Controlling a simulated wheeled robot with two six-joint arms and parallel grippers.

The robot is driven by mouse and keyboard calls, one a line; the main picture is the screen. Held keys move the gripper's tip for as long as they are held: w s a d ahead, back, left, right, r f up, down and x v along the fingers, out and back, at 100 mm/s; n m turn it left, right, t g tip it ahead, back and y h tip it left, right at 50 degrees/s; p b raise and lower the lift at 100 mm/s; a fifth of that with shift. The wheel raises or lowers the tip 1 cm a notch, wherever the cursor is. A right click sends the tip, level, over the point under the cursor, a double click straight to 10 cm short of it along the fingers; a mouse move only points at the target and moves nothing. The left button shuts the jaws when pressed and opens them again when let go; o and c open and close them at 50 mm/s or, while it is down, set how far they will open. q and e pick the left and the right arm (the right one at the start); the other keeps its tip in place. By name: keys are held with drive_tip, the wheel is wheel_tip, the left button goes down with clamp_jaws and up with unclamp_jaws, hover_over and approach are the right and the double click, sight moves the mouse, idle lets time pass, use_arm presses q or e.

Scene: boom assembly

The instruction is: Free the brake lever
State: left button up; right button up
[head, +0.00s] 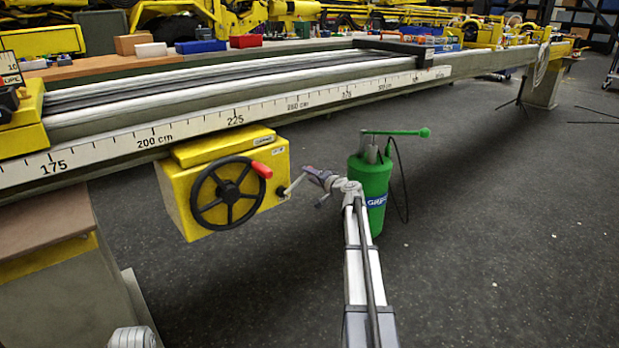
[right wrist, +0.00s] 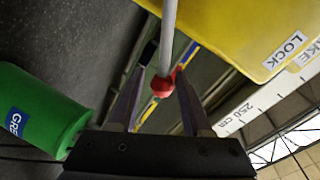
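The brake lever is a grey rod (right wrist: 168,35) with a red ball knob (right wrist: 162,87) in the right wrist view. In the head view the rod (head: 295,184) sticks out from the right side of the yellow box (head: 238,185). My right gripper (right wrist: 161,72) has its two fingers on either side of the knob, with a gap showing at the left finger. It looks open around the knob; contact at the right finger is unclear. In the head view the gripper (head: 311,177) is small and hides the knob. My left gripper is not in view.
The yellow box has a black handwheel (head: 226,194) with a red handle (head: 262,169) and hangs under the scaled rail (head: 236,121). A green pump-like canister (head: 372,190) stands behind my right wrist. A LOCK label (right wrist: 284,50) marks the box.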

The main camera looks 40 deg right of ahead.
drive_tip(key=shift+a, duration=0.2)
drive_tip(key=s+r+p, duration=0.1)
drive_tip(key=s, duration=0.6)
drive_tip(key=shift+s+r, duration=0.15)
drive_tip(key=shift+s, duration=0.15)
